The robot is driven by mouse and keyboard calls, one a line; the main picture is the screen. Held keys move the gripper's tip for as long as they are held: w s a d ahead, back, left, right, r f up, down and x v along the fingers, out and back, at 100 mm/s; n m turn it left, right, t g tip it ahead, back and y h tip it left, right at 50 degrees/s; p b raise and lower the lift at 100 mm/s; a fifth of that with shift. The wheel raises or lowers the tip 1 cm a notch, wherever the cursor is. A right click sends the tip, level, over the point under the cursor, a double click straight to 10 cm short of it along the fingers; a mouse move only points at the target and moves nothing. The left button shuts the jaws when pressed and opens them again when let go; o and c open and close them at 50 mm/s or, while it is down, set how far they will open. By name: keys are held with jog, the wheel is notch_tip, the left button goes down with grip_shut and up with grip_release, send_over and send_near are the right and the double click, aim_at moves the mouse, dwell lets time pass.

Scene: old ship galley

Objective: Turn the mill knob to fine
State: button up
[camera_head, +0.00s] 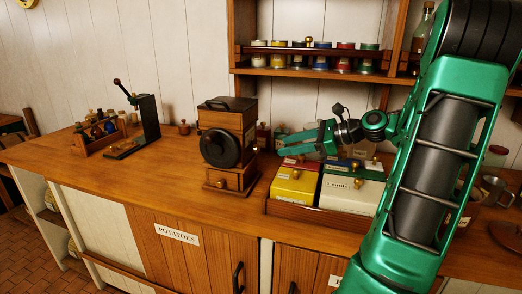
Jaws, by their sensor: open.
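The wooden mill (221,120) stands on the counter left of centre, with a black handle on its lid and a small drawer in its base. A large round black disc (220,148) sits on its front. No fine marking can be read, so I cannot tell its setting. My gripper (283,145) is to the right of the mill, above the tins, with its green fingers pointing left. It is open, holds nothing and is apart from the disc.
A tray of tins, one yellow (293,184) and one white (351,192), stands below my gripper. A black lever press (146,122) and a wooden rack (100,140) are at left. A shelf with jars (309,73) hangs behind.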

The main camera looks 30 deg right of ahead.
aim_at(259, 148)
jog(key=shift+w+d+r+m, duration=0.1)
jog(key=shift+d+r+m, duration=0.25)
jog(key=shift+r, duration=0.2)
jog(key=shift+w+a, duration=0.1)
jog(key=shift+a, duration=0.05)
jog(key=x, duration=1)
jog(key=shift+w+a+f, duration=0.1)
jog(key=shift+a+f, duration=0.05)
jog(key=shift+a, duration=0.15)
